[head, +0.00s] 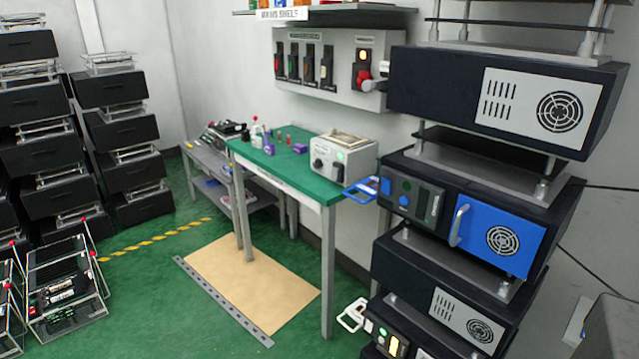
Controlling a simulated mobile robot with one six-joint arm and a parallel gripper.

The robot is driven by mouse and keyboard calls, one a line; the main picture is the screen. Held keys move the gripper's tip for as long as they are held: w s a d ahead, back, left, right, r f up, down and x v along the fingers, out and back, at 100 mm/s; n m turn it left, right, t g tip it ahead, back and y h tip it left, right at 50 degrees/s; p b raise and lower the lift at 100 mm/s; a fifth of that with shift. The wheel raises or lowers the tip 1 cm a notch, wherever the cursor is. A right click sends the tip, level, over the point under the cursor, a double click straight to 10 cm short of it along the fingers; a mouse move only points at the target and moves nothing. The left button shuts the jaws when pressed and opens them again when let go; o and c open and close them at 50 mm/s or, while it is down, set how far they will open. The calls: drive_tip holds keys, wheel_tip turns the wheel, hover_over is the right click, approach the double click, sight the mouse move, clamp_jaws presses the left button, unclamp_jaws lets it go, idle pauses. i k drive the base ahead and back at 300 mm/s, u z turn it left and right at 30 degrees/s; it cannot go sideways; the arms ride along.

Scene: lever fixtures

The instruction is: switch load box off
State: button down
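No readable label names the load box, so I cannot tell which unit it is. A black unit with a blue panel (497,238) sits in the stack at the right. Its end face carries a grey control panel (410,198), and a blue loop handle (362,189) sticks out to the left. A lower unit in the same stack has a lit yellow indicator (393,345) and a white loop handle (352,315). My gripper is not in view.
A grey wall panel (340,70) holds several switches, a lit amber lamp and a red knob. The green-topped table (272,162) stands beside the stack. Black stacked units (35,100) and a low rack (62,285) stand left.

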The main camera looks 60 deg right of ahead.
sight(334, 170)
drive_tip(key=z, duration=0.15)
drive_tip(key=i, duration=0.9)
drive_tip(key=u, duration=0.05)
